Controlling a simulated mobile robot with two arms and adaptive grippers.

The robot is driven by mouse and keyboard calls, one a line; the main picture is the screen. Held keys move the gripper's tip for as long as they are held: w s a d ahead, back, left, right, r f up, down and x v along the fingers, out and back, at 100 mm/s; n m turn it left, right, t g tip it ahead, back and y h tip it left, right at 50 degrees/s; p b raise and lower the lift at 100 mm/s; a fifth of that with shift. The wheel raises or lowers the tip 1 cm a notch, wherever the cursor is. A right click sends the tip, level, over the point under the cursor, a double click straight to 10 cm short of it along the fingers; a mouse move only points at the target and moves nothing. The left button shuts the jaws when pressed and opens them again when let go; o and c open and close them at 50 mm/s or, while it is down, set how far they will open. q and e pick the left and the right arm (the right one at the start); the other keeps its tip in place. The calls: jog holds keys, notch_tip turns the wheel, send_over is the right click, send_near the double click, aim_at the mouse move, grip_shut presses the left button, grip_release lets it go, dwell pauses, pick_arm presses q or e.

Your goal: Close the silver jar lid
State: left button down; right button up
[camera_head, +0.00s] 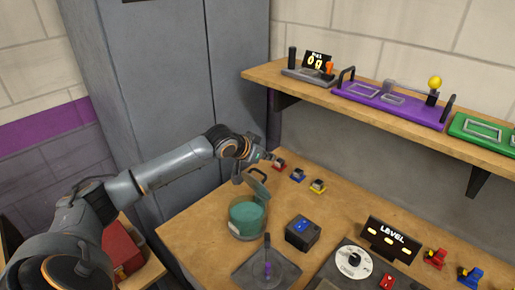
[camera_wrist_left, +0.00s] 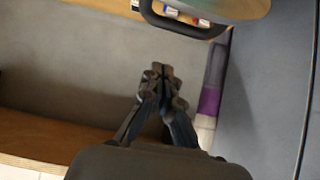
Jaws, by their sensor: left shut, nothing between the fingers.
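The jar (camera_head: 247,222) stands on the wooden workbench and looks clear with teal inside. Its lid (camera_head: 257,188) is raised and tilted up at the jar's back edge, so the jar is open. The lid looks grey-green rather than clearly silver, with a dark loop handle. In the left wrist view, what looks like the lid (camera_wrist_left: 232,7) and its dark handle (camera_wrist_left: 185,31) show at the top edge, partly cut off. My left gripper (camera_head: 274,158) is just behind and above the lid; its fingertips (camera_wrist_left: 160,72) are together and empty, apart from the handle. My right gripper is not in view.
Small red, blue and yellow parts (camera_head: 298,174) lie behind the jar. A black box with a blue top (camera_head: 303,232) and a joystick base (camera_head: 266,273) stand close to it. A wall shelf (camera_head: 380,115) overhangs the right; a grey cabinet (camera_head: 165,90) stands behind.

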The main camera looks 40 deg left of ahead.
aim_at(259, 171)
pick_arm(q)
jog(key=s, duration=0.1)
jog(key=s+f, duration=0.1)
jog(key=p, duration=0.1)
jog(key=shift+s+a+f, duration=0.25)
jog(key=shift+s+f, duration=0.05)
jog(key=shift+s, duration=0.1)
jog(key=shift+s+f, duration=0.1)
jog(key=shift+s, duration=0.3)
jog(key=shift+f, duration=0.1)
jog(key=shift+w, duration=0.15)
